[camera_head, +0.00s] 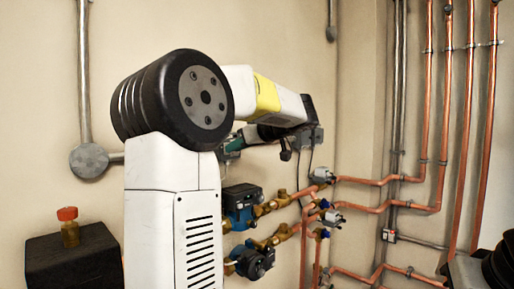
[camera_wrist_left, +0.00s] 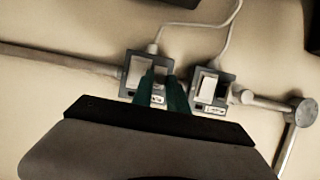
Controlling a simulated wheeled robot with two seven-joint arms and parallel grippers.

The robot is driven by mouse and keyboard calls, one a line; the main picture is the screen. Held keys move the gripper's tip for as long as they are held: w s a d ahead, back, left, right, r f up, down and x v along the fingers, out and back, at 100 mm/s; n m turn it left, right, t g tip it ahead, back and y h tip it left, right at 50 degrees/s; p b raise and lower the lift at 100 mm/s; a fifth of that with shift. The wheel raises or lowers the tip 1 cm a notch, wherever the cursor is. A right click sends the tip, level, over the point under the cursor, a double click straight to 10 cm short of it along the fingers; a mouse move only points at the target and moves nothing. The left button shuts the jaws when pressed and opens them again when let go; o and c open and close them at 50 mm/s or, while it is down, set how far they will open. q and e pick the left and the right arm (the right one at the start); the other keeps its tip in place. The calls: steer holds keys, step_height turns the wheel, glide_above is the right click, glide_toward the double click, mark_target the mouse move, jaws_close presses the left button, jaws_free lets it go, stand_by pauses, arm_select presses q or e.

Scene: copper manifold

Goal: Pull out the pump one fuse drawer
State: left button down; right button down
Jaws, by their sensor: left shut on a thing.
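My left gripper (camera_head: 240,140) is at the wall in the head view, partly hidden by my own arm. In the left wrist view its two teal fingers (camera_wrist_left: 160,92) reach onto the left of two grey fuse units (camera_wrist_left: 131,88). The fingers are shut on a small fuse drawer (camera_wrist_left: 160,74) on that unit's face, mostly hidden between them. I cannot tell how far the drawer stands out. The second fuse unit (camera_wrist_left: 208,101), with a white front plate, is just right of the fingers, apart from them. Labels are too small to read. My right gripper is not in view.
Pumps (camera_head: 242,200) with brass fittings sit below the gripper, with copper pipes (camera_head: 372,181) to the right. A round junction box (camera_head: 88,161) is on the wall at left.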

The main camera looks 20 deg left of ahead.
arm_select(q)
steer(key=shift+d, duration=0.1)
steer(key=shift+s+d, duration=0.3)
steer(key=shift+d, duration=0.4)
steer(key=shift+s+d, duration=0.25)
steer(key=shift+d, duration=0.45)
steer(key=c, duration=1.3)
jaws_free()
steer(key=v, duration=0.8)
steer(key=shift+s, duration=0.1)
